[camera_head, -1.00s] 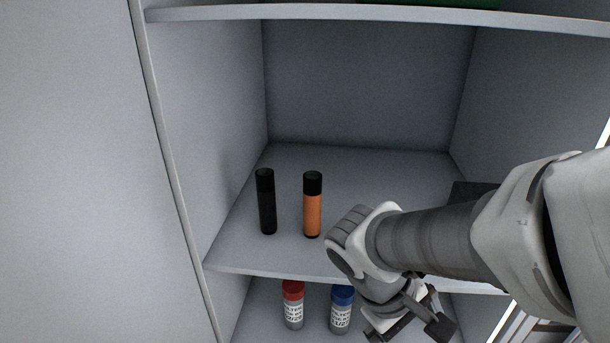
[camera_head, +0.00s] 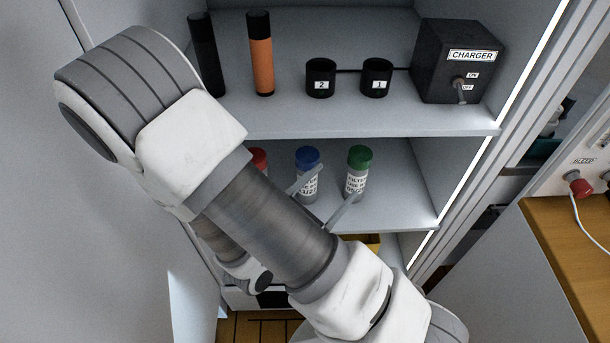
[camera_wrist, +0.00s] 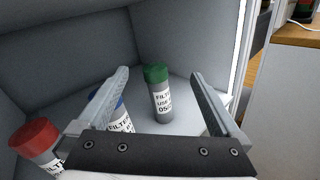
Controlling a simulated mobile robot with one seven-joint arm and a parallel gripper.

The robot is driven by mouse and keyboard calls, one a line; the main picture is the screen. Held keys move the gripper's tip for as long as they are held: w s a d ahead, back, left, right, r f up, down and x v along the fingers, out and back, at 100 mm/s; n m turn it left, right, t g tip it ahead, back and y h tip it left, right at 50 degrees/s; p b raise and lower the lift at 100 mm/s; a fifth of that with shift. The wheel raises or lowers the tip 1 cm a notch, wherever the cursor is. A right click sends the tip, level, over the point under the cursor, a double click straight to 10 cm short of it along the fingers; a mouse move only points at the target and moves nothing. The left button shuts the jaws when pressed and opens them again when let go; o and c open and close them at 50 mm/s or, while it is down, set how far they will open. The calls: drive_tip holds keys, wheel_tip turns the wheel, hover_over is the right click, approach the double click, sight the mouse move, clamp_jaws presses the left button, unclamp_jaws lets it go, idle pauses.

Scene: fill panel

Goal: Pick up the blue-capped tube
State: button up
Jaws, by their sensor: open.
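The blue-capped tube (camera_head: 308,160) stands upright on the middle shelf, between the red-capped tube (camera_head: 259,158) and the green-capped tube (camera_head: 359,171). A finger of my gripper (camera_head: 322,192) partly covers it in the head view. In the wrist view the blue-capped tube (camera_wrist: 122,122) is mostly hidden behind the left finger. My gripper (camera_wrist: 161,88) is open and empty. The green-capped tube (camera_wrist: 158,95) shows between the fingers, farther off. The red-capped tube (camera_wrist: 37,142) is at the lower left, outside the fingers.
The shelf above holds a black cylinder (camera_head: 206,55), an orange cylinder (camera_head: 261,60), two black cups (camera_head: 321,80) (camera_head: 376,80) and a charger box (camera_head: 437,60). The cabinet's side walls and this upper shelf edge (camera_head: 350,131) bound the space. A wooden counter (camera_head: 565,235) is at the right.

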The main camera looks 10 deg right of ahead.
sight(310, 157)
drive_tip(key=w+a+f+n+t+y+b, duration=0.1)
drive_tip(key=a+f+n+t+y+b, duration=0.1)
drive_tip(key=a+f+n+t+y, duration=0.5)
drive_tip(key=shift+n+g+h, duration=0.3)
drive_tip(key=shift+n+g, duration=0.4)
drive_tip(key=shift+g, duration=0.2)
drive_tip(key=shift+f+b+x, duration=0.3)
drive_tip(key=shift+b+x, duration=0.35)
drive_tip(key=shift+x, duration=2.3)
drive_tip(key=shift+f+b+x, duration=0.35)
drive_tip(key=shift+b+x, duration=0.25)
drive_tip(key=shift+x, duration=2.4)
drive_tip(key=shift+f+b+x, duration=0.3)
drive_tip(key=shift+b+x, duration=0.35)
drive_tip(key=shift+x, duration=2.3)
drive_tip(key=shift+a, duration=0.1)
clamp_jaws()
